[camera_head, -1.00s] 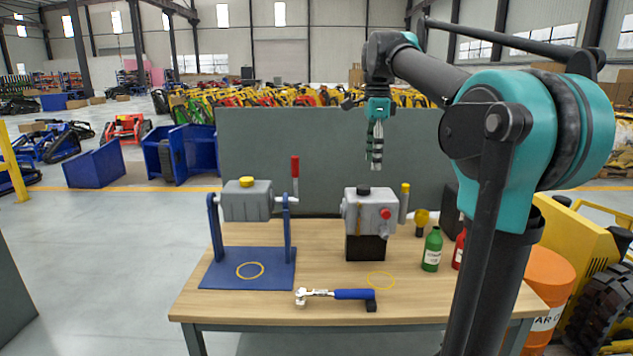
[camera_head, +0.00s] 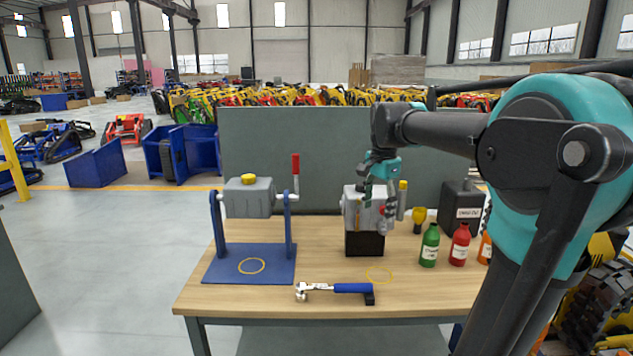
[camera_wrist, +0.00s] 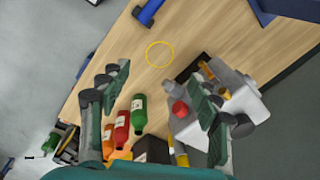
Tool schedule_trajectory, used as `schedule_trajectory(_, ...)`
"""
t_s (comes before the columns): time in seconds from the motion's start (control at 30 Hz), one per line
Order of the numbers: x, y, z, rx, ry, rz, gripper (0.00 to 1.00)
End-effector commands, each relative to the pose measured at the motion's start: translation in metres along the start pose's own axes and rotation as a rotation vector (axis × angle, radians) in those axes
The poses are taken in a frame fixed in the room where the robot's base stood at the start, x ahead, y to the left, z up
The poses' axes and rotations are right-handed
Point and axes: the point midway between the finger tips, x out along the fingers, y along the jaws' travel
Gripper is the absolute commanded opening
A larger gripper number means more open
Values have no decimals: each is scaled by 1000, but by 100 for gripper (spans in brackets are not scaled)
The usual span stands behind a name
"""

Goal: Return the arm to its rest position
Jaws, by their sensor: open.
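My gripper (camera_head: 377,190) is at the end of my teal and black arm, in front of the grey machine unit (camera_head: 352,215) in the head view. In the wrist view my gripper (camera_wrist: 160,98) has its two fingers spread wide apart with nothing between them but the view of the table. The grey unit (camera_wrist: 188,130) with its red knob shows behind the right finger there. I cannot tell whether the finger touches it. My arm reaches in from the right of the head view, its upper part close to the camera.
The wooden table (camera_head: 330,302) holds a blue stand (camera_head: 215,272) with a grey block, a blue-handled wrench (camera_head: 352,288), a green bottle (camera_head: 430,247), a red bottle (camera_head: 459,246) and a dark canister (camera_head: 460,208). A grey panel (camera_head: 300,150) stands behind.

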Motion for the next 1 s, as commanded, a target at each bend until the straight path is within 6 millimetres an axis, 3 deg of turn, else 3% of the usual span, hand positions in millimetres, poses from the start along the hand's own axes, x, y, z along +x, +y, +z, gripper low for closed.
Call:
schedule_trajectory(0.1, 54, 32, 10, -193, 26, -40, 63)
schedule_trajectory(0.3, 141, 100, 36, -559, 97, -96, 63)
schedule_trajectory(0.5, 206, 168, 67, -873, 178, -124, 63)
schedule_trajectory(0.7, 234, 204, 84, -1030, 223, -128, 63)
schedule_trajectory(1.0, 237, 208, 86, -1053, 229, -128, 62)
